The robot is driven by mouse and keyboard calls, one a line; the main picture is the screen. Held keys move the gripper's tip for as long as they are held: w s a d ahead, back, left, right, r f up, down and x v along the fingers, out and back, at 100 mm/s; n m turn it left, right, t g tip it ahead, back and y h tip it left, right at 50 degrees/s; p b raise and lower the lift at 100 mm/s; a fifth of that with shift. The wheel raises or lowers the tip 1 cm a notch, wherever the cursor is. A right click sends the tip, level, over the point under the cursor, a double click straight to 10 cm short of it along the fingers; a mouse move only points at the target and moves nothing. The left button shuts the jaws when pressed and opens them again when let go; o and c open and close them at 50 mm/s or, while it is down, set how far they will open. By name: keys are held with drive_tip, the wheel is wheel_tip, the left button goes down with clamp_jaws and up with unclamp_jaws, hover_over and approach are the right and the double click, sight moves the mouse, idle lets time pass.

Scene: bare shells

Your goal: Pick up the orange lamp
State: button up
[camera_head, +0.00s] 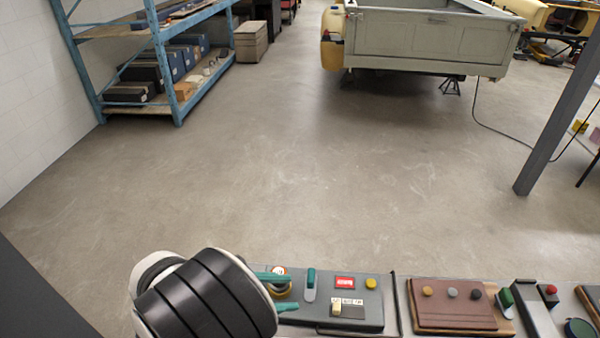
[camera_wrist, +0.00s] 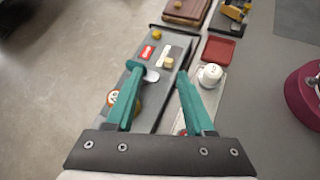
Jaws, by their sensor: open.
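My gripper (camera_head: 294,292) is open and empty above the left end of the dark control panel (camera_head: 360,320); its teal fingers also show in the wrist view (camera_wrist: 158,71). I cannot tell for sure which piece is the orange lamp. A small yellow-orange round cap (camera_head: 371,284) stands at the panel's far right corner and shows ahead of the fingers in the wrist view (camera_wrist: 157,35). Another amber cap (camera_head: 427,291) sits on the brown block. A yellow round piece (camera_head: 284,291) lies beside the fingers, partly hidden.
In the wrist view, a white round piece (camera_wrist: 210,75) and a red tray (camera_wrist: 218,50) are right of the panel. A brown block (camera_head: 455,318) is farther right.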

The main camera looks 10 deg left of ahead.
drive_tip(key=a+f+n+t+y, duration=0.1)
drive_tip(key=a+f+n+t, duration=0.5)
drive_tip(key=a, duration=0.4)
drive_tip(key=shift+n+g, duration=0.5)
drive_tip(key=shift+n, duration=0.1)
drive_tip(key=x, duration=1)
drive_tip(key=r+x, duration=0.1)
drive_tip(key=x, duration=0.4)
drive_tip(key=shift+w+d, duration=0.25)
drive_tip(key=shift+w, duration=0.1)
drive_tip(key=shift+r, duration=0.1)
clamp_jaws()
